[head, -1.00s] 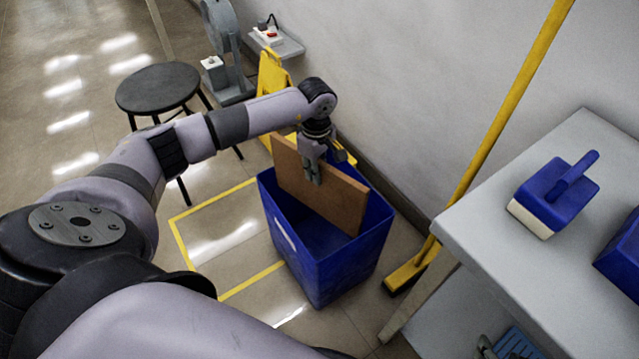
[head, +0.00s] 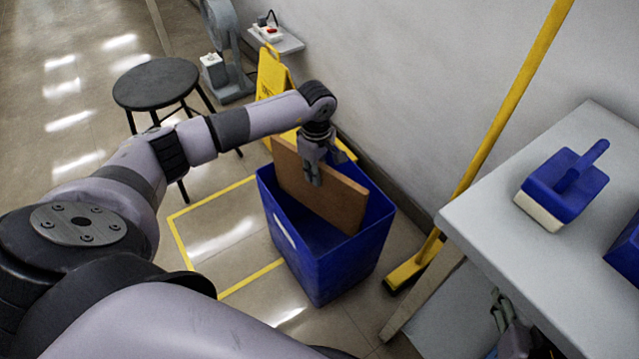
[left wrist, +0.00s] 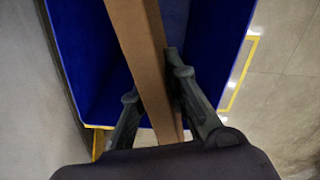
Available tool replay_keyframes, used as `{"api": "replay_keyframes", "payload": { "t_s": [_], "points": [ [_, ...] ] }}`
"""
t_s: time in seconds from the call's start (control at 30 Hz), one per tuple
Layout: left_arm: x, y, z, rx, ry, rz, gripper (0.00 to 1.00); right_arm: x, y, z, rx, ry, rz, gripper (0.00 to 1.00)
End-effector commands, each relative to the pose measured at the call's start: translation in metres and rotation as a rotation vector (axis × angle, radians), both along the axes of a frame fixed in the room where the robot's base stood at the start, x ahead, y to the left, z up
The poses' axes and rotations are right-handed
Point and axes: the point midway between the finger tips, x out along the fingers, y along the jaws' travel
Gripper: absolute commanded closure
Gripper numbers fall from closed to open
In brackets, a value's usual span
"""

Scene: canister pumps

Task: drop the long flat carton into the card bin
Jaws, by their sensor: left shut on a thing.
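The long flat carton (head: 335,198) is brown and stands on edge in the mouth of the blue card bin (head: 335,270). Its upper part rises above the rim and its lower part is inside. My left gripper (head: 314,175) points down and grips the carton's top edge. In the left wrist view the carton (left wrist: 138,45) runs between the two fingers of my left gripper (left wrist: 150,95), with blue bin walls (left wrist: 85,60) on both sides. Whether the carton touches the bin floor is hidden. What looks like my right gripper (head: 505,315) shows partly beside the table; its jaws are unclear.
A yellow broom (head: 475,170) leans on the wall right of the bin. A grey table (head: 500,225) holds a blue-handled brush (head: 562,188). A black stool (head: 157,84) and a yellow floor sign (head: 272,75) stand behind. Yellow floor lines (head: 180,240) mark clear floor left of the bin.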

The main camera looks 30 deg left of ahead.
Motion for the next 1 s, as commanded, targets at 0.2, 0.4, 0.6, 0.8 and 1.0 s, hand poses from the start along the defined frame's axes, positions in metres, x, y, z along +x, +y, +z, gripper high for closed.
{"api": "replay_keyframes", "payload": {
  "t_s": [0.2,0.4,0.6,0.8,1.0],
  "points": [
    [0.000,0.000,0.000,0.000,0.000,0.000,0.80,0.000,0.000,0.000,0.000,0.001,0.000,0.60],
    [0.000,0.000,0.000,0.000,0.000,0.000,0.67,0.000,0.000,0.000,0.000,0.002,0.000,0.60],
    [0.000,0.000,0.000,0.000,0.000,0.000,0.62,0.000,0.000,0.000,0.000,0.002,0.000,0.60],
    [0.000,0.000,0.002,0.000,0.000,0.000,0.62,0.000,0.000,0.000,0.000,0.002,0.000,0.60],
    [0.001,0.001,0.028,0.001,-0.004,-0.001,0.62,0.000,0.000,0.000,0.000,0.002,0.000,0.60]
  ]
}}
